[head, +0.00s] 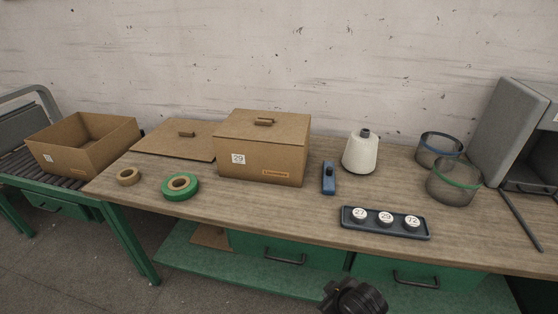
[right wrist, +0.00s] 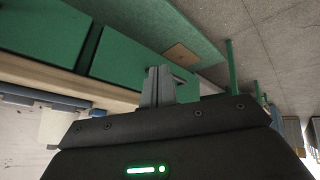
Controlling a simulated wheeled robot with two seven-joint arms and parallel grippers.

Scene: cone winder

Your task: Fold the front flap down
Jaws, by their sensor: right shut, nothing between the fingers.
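A cardboard box (head: 262,150) stands on the table with its top covered by a lid that has a small handle; its front bears a "29" label and an orange tag. No raised front flap shows on it. A second cardboard box (head: 85,147) stands open-topped on the roller conveyor at the left; I cannot make out a separate flap on it. My right gripper (right wrist: 158,86) is shut and empty in the right wrist view, low in front of the table's green drawers. Part of it shows at the bottom edge of the head view. My left gripper is out of view.
A flat cardboard lid (head: 172,141) lies left of the covered box. Tape rolls (head: 181,186), a blue tool (head: 328,178), a yarn cone (head: 360,153), a tray of numbered discs (head: 386,222) and mesh cylinders (head: 452,184) stand on the table (head: 265,215). A grey machine (head: 510,125) is at right.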

